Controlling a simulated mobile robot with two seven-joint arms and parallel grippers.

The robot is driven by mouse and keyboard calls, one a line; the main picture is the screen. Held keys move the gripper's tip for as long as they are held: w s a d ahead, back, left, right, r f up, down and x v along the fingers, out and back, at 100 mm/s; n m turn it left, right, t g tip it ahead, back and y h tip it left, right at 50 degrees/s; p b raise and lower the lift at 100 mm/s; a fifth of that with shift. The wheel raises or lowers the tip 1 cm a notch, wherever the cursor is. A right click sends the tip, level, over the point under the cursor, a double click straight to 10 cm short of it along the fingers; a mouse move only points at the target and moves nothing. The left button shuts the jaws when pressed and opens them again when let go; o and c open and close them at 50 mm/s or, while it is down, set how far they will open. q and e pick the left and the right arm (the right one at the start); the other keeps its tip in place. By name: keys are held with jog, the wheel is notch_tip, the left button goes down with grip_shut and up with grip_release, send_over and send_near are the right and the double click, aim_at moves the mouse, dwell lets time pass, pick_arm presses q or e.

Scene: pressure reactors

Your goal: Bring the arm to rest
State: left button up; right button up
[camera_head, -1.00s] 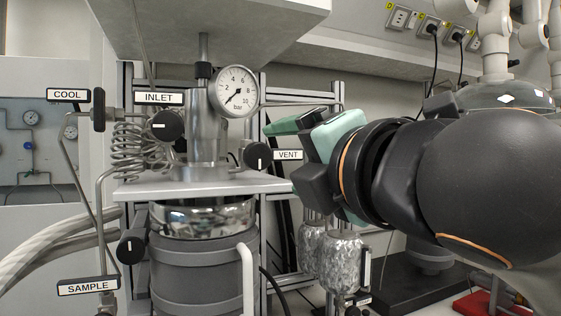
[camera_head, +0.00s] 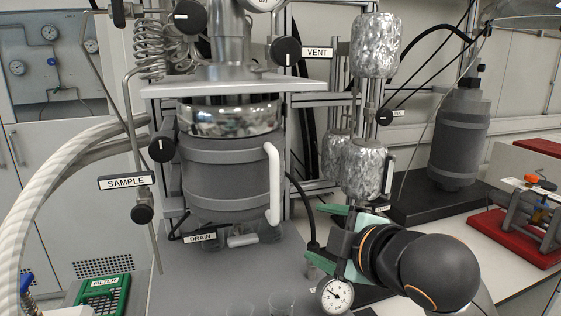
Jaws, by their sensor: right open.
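My right arm comes in from the lower right. My left gripper is not in view.
The VENT knob (camera_head: 286,50) and SAMPLE valve (camera_head: 143,214) stick out around the reactor. Clear beakers (camera_head: 282,303) stand at the front edge of view. A green FILTER tray (camera_head: 104,292) is lower left. A grey canister (camera_head: 460,138) and red-based stand (camera_head: 515,238) are right.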

jog(key=s+d+f+m+g+h, duration=0.1)
jog(key=s+d+f+m+g, duration=0.2)
jog(key=f, duration=0.8)
jog(key=s+d+f+m+g+h, duration=0.1)
jog(key=s+d+f+m, duration=0.35)
jog(key=f, duration=0.75)
jog(key=s+d+f+m+g+h, duration=0.2)
jog(key=s+d+f+m, duration=0.2)
jog(key=s+f, duration=0.4)
jog(key=s+d+f+m+g+h, duration=0.1)
jog(key=s+d+f+m+g, duration=0.4)
jog(key=s, duration=0.6)
jog(key=w+a+f+t+y, duration=0.1)
jog(key=w+a+f+t, duration=0.1)
jog(key=a+f+t, duration=0.1)
jog(key=w+a+f+t+y, duration=0.1)
jog(key=w+a+f+t, duration=0.2)
jog(key=f+t, duration=0.2)
notch_tip(320, 180, down, 3)
jog(key=shift+w+a+f+n, duration=0.15)
jog(key=shift+w+f+n, duration=0.05)
jog(key=shift+n, duration=0.25)
